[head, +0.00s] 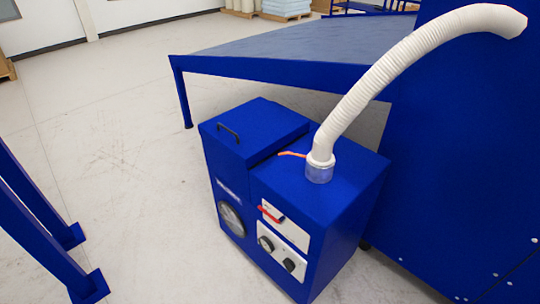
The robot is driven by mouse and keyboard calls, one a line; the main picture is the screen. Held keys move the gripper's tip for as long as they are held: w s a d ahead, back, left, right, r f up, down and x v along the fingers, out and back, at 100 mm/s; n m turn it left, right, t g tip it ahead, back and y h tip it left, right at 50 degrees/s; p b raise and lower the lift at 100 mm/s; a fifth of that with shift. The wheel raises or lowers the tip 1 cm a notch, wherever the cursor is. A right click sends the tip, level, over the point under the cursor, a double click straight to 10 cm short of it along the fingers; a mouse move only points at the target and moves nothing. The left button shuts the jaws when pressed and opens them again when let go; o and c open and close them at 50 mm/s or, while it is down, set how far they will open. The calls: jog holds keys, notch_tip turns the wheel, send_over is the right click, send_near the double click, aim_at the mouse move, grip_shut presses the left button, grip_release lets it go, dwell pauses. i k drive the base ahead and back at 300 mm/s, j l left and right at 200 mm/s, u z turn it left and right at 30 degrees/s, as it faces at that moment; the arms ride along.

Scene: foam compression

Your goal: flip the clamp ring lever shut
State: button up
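A small orange lever (291,154) sticks out to the left from the base of the white hose. It looks like the clamp ring's lever, standing away from the collar. The ring itself (320,158) is pale and too small to make out in detail. The white ribbed hose (362,93) comes down onto a clear grey collar (320,174) on top of the blue machine (350,185). My gripper is not in view.
The machine's front has a red handle (270,214), knobs (289,265) and a round gauge (231,219). A blue-framed table (290,53) stands behind it, a tall blue cabinet (460,150) at right, blue legs (42,220) at left.

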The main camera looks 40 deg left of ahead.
aim_at(287, 153)
jog(key=u, duration=1.4)
jog(key=i+j+z, duration=0.3)
jog(key=i, duration=0.2)
jog(key=i+j+z, duration=0.25)
jog(key=i, duration=0.2)
